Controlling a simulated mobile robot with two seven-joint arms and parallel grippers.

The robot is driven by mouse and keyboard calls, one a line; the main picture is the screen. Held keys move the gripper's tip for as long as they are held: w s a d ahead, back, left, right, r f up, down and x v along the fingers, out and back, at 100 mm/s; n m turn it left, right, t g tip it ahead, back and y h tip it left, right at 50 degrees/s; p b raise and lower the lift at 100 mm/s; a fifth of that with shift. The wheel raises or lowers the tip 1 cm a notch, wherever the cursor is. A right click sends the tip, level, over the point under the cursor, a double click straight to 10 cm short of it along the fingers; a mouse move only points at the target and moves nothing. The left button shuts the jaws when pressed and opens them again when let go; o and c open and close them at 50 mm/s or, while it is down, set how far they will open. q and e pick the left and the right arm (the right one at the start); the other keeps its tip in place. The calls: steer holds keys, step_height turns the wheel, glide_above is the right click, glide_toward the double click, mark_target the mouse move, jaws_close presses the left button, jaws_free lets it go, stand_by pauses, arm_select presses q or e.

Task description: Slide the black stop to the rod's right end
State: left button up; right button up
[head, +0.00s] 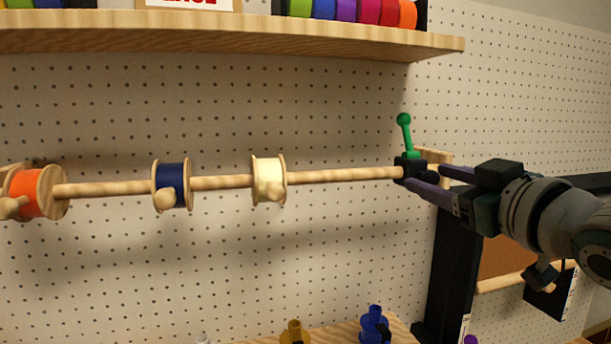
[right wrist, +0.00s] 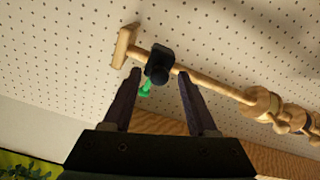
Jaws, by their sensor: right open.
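The black stop (head: 408,167) sits on the wooden rod (head: 340,175), close to the rod's right end. Its green lever (head: 404,135) with a round knob points up in the head view. A wooden end bracket (head: 436,157) shows just beyond the stop. My right gripper (head: 426,177) is open at the stop, with its purple fingers reaching toward it. In the right wrist view the stop (right wrist: 159,64) appears between and just past the fingertips (right wrist: 158,80), with a short gap of rod to the bracket (right wrist: 124,46). The left gripper is not in view.
Orange (head: 30,194), navy (head: 173,182) and cream (head: 268,172) ribbon spools hang on the rod to the left. A wooden shelf (head: 230,36) runs above, and a pegboard (head: 330,115) stands behind. A black upright (head: 447,270) stands below the stop. The rod between cream spool and stop is bare.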

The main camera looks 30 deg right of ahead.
steer(key=shift+s+a+f+b, duration=0.1)
steer(key=shift+s+f+b, duration=0.05)
steer(key=shift+s+b, duration=0.3)
steer(key=b+v, duration=0.3)
steer(key=v, duration=0.6)
